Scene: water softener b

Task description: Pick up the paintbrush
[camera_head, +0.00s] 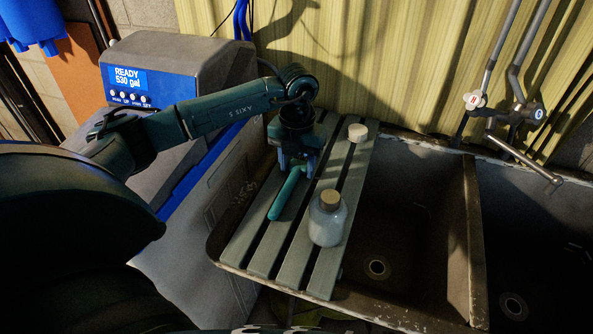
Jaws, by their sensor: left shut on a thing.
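The paintbrush shows as a teal handle (286,194) over the slatted wooden board (292,272). My left gripper (297,166) points down over the board and is shut on the paintbrush near the upper end of the visible handle. The rest of the brush is hidden by the gripper. I cannot tell whether the brush touches the slats. My right gripper is not in view.
A jar with a cork lid (326,222) stands on the board right of the brush. A small round cork-coloured piece (357,132) lies behind it. The double sink (420,215) opens at right, with taps (520,115) behind. A water softener (180,75) stands at left.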

